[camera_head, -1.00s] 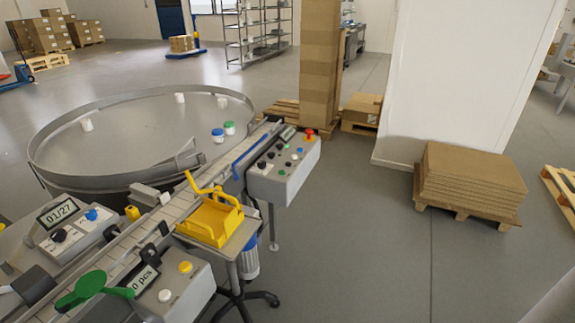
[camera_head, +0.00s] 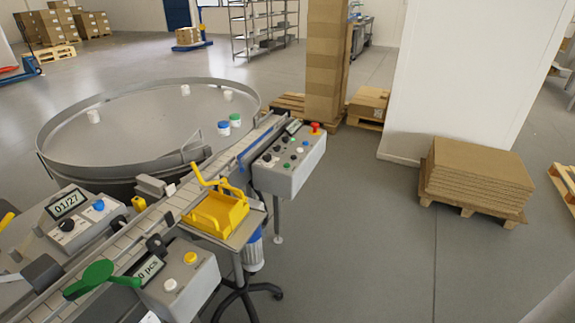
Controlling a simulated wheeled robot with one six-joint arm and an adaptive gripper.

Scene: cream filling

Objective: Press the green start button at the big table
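The big round table (camera_head: 50,137) with a raised metal rim stands at the upper left, with several small jars on it. At its right, at the end of the conveyor, is a grey control box (camera_head: 282,183).
A conveyor (camera_head: 140,227) runs from lower left toward the control box. A yellow tray (camera_head: 222,214) sits on a stand in front. Two more control units flank the conveyor. Cardboard sheets (camera_head: 475,172) lie on a pallet at right. The floor (camera_head: 350,240) between is clear.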

